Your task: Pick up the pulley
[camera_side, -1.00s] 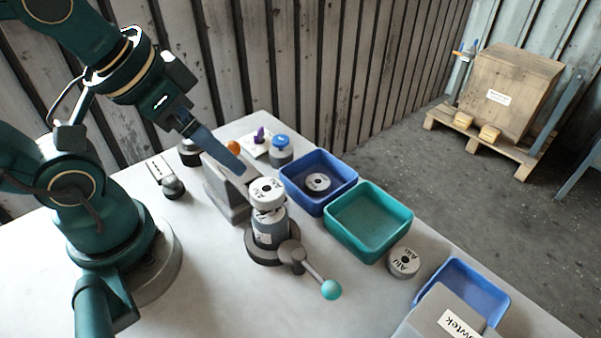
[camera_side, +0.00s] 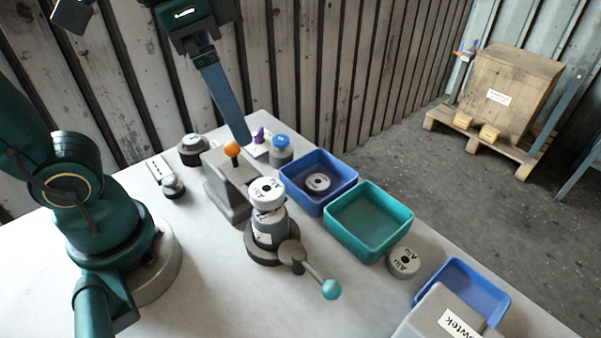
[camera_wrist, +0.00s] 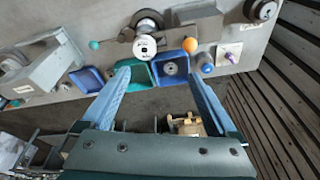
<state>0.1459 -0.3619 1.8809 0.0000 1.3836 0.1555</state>
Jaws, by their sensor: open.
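Several round silver parts are in view, and I cannot tell for sure which is the pulley. One with a dark centre hole (camera_side: 317,183) lies in the blue bin (camera_side: 347,176); it also shows in the wrist view (camera_wrist: 170,68). Another, labelled (camera_side: 404,262), lies on the table beside the teal bin (camera_side: 394,236). A third (camera_side: 266,192) sits on top of the grey clamping fixture (camera_side: 269,232) and shows in the wrist view (camera_wrist: 146,42). My gripper (camera_side: 242,138) is above the back of the table, empty. Its fingers stand wide apart in the wrist view (camera_wrist: 156,74).
A grey block with an orange knob (camera_side: 232,149) stands left of the fixture. A blue-capped part (camera_side: 281,149) and a dark round part (camera_side: 191,149) are at the back. The fixture's teal-knobbed lever (camera_side: 331,289) sticks out. A grey housing (camera_side: 437,316) is front right.

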